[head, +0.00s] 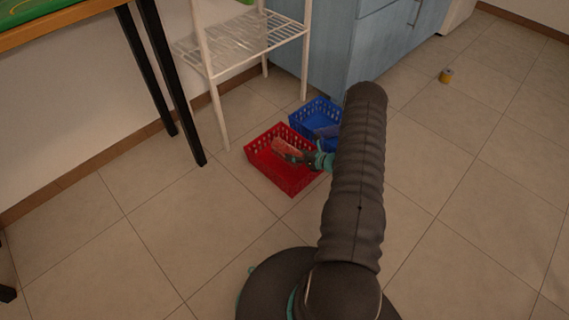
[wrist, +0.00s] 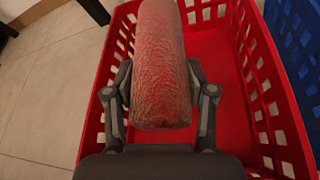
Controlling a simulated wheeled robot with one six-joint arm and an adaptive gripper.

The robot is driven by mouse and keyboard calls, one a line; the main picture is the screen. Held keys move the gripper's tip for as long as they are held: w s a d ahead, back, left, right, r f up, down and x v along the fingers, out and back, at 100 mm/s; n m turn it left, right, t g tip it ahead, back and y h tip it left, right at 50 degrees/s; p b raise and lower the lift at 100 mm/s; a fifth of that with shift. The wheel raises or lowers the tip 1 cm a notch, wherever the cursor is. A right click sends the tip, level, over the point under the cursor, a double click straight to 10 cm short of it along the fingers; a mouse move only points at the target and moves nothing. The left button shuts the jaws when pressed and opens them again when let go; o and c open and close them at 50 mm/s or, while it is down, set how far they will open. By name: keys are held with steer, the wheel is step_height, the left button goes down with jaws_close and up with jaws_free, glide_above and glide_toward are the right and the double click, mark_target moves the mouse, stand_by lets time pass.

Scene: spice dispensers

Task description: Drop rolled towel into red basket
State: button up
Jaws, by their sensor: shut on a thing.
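A rolled towel (wrist: 160,65), pinkish red and textured, is held between the fingers of my gripper (wrist: 162,95). In the wrist view the towel overlaps the red basket (wrist: 265,75), whose perforated walls surround it on both sides. In the head view my gripper (head: 308,157) is over the red basket (head: 291,188), and the towel (head: 287,148) appears above or within its opening. I cannot tell whether the towel touches the basket floor. The basket stands on the tiled floor.
A blue basket (head: 316,112) stands right behind the red one, partly hidden by my arm. A white wire rack (head: 243,45), a blue cabinet (head: 320,55) and black table legs (head: 172,80) are nearby. A small yellow object (head: 446,76) lies on open floor at right.

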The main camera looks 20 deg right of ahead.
steer(key=o, duration=1.3)
steer(key=v, duration=1.2)
steer(key=shift+d, duration=0.1)
